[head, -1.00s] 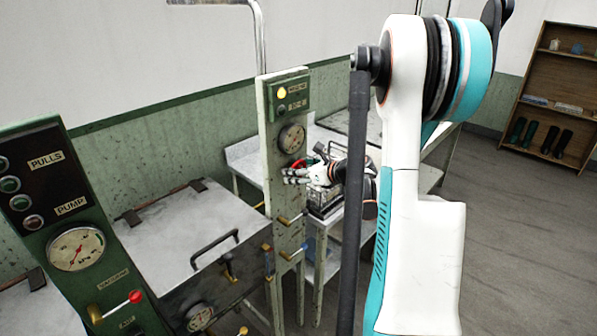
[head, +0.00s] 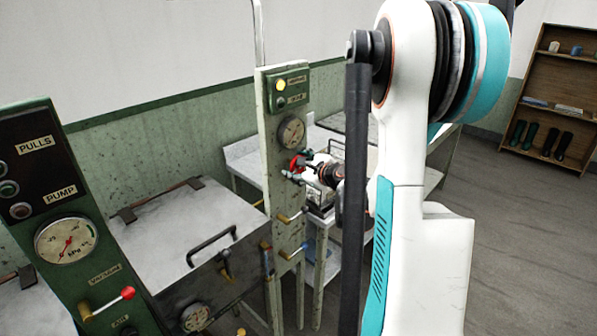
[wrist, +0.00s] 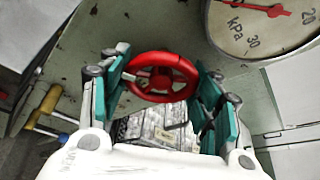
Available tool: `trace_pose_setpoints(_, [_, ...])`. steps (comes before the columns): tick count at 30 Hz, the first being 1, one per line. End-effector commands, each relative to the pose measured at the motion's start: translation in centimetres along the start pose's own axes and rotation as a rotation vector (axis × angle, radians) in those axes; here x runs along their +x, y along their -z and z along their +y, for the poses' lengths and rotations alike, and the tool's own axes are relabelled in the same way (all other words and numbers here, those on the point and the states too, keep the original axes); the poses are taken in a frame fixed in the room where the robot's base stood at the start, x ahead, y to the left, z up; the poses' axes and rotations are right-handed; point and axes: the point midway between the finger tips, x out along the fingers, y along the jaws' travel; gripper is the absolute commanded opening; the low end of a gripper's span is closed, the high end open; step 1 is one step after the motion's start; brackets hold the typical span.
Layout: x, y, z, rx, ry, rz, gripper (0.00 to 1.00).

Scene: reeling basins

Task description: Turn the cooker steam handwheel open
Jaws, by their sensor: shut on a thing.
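The red steam handwheel (wrist: 161,77) sits between the two teal-padded fingers of my gripper (wrist: 160,85) in the wrist view. The left finger touches or nearly touches the wheel's left rim, and the right finger stands at its right rim. In the head view the handwheel (head: 297,163) shows as a small red ring on the pale green post, below the gauge. My gripper (head: 302,172) is at the wheel there, partly hidden by my own arm. My gripper is shut on the handwheel.
A kPa gauge (wrist: 264,22) is close above the wheel at right. Yellow and blue lever handles (wrist: 43,110) stick out lower on the post. A lidded metal basin (head: 195,235) and a green panel (head: 70,215) stand to the left. A shelf (head: 555,90) is far right.

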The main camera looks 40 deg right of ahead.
Motion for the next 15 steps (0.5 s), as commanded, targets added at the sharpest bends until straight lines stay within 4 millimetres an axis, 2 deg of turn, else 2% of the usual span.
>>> trace_pose_setpoints(6, [0.07,0.14,0.13,-0.147,0.06,0.0,0.34])
trace_pose_setpoints(15, [0.05,0.02,0.0,-0.268,0.11,-0.001,0.34])
